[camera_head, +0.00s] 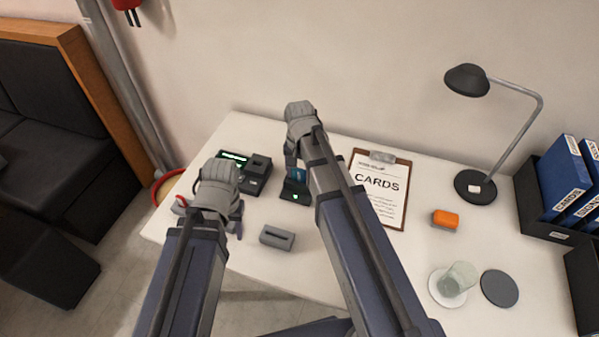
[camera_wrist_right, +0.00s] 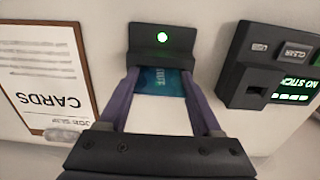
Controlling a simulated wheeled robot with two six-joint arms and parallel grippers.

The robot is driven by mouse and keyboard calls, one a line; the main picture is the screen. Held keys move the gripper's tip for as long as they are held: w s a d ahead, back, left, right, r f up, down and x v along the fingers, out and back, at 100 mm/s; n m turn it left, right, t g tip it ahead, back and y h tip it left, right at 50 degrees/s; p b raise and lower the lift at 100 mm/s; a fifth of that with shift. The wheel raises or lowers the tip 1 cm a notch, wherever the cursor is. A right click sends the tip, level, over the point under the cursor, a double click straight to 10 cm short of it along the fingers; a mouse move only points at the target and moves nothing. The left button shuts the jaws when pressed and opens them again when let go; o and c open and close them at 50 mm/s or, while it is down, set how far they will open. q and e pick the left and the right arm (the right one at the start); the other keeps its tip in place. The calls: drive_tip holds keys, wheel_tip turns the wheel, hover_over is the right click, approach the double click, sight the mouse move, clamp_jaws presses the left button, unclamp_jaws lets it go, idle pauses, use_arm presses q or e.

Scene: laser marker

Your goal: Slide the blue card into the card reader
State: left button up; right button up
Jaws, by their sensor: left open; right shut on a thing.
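The blue card (camera_wrist_right: 163,83) is between the two fingers of my right gripper (camera_wrist_right: 163,90) in the right wrist view. Its far edge meets the front of the black card reader (camera_wrist_right: 150,42); how deep it sits in the slot cannot be told. The reader shows a lit green light.
A black device with a green display (camera_head: 247,171) stands left of the reader. A grey slotted block (camera_head: 277,236) lies in front. A clipboard (camera_head: 393,213), orange block (camera_head: 445,219), lamp (camera_head: 475,186), glass (camera_head: 459,278), dark disc (camera_head: 499,288) and blue binders (camera_head: 565,175) are to the right.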

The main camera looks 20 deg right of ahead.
drive_tip(key=o, duration=1.6)
drive_tip(key=shift+c, duration=0.2)
use_arm(q)
drive_tip(key=shift+r, duration=0.1)
use_arm(e)
drive_tip(key=shift+r, duration=0.1)
use_arm(q)
wheel_tip(320, 180, up, 8)
drive_tip(key=p, duration=0.8)
use_arm(e)
wheel_tip(320, 180, up, 8)
drive_tip(key=shift+f, duration=0.15)
use_arm(q)
wheel_tip(320, 180, up, 6)
drive_tip(key=p, duration=0.6)
use_arm(e)
wheel_tip(320, 180, up, 6)
drive_tip(key=shift+f, duration=0.1)
use_arm(q)
drive_tip(key=shift+f, duration=0.2)
